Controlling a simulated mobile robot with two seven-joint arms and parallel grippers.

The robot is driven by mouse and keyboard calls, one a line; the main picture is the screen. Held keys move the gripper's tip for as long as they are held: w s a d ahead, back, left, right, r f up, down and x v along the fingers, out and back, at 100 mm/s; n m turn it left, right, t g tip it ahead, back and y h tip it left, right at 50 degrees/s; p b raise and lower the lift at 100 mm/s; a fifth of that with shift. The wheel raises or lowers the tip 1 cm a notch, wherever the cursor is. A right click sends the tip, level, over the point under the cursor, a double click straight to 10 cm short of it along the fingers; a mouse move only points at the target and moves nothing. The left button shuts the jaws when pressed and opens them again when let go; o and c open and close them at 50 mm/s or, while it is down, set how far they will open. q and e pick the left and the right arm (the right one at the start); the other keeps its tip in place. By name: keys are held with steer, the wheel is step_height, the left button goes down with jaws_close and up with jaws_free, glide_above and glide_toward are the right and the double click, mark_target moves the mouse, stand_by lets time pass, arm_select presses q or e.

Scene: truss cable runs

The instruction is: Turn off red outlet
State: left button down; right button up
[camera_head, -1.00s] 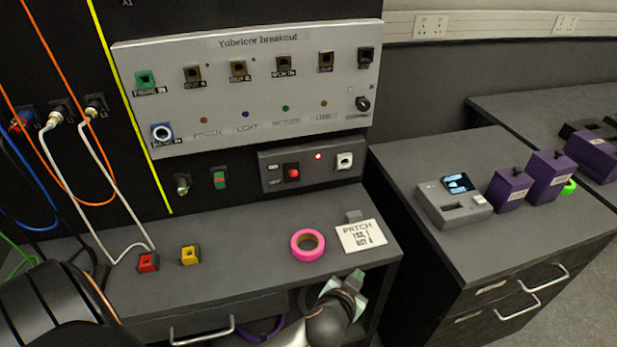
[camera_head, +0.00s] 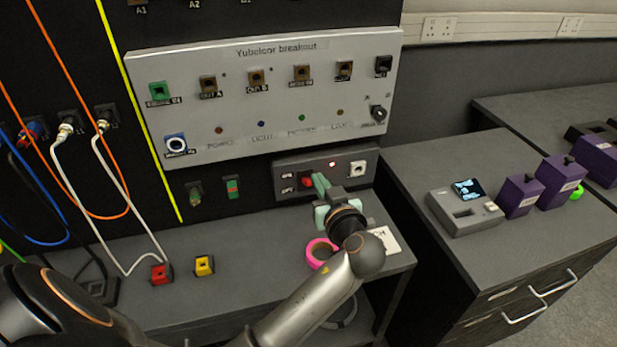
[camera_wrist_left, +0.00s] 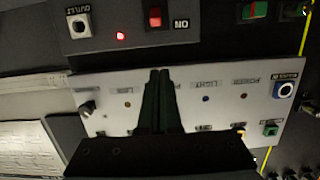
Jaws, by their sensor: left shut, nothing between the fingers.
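The small grey outlet panel (camera_head: 346,178) sits low on the black wall, under the breakout panel. It carries a red switch (camera_head: 306,179), a lit red light (camera_head: 332,164) and a white socket (camera_head: 358,169). My left gripper (camera_head: 319,184) is shut and empty, its fingertips close beside the switch in the head view. I cannot tell whether they touch it. The left wrist view is turned over: the red switch (camera_wrist_left: 155,18) lies beyond the shut fingertips (camera_wrist_left: 160,72), next to an ON label. The red light (camera_wrist_left: 120,36) also shows there. My right gripper is out of view.
The Yubelcor breakout panel (camera_head: 265,95) is just above. A pink tape roll (camera_head: 321,253), a partly hidden white card (camera_head: 385,240), a red block (camera_head: 161,274) and a yellow block (camera_head: 204,265) lie on the bench. White cables (camera_head: 115,225) hang at left.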

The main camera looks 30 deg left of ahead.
arm_select(q)
steer(key=p, duration=0.2)
glide_above(307, 180)
steer(key=shift+w+f, duration=0.15)
steer(key=shift+f, duration=0.55)
steer(key=f, duration=0.2)
steer(key=s+d+f, duration=0.1)
steer(key=f, duration=0.1)
steer(key=shift+p, duration=0.3)
steer(key=shift+f, duration=0.15)
steer(key=shift+w, duration=0.1)
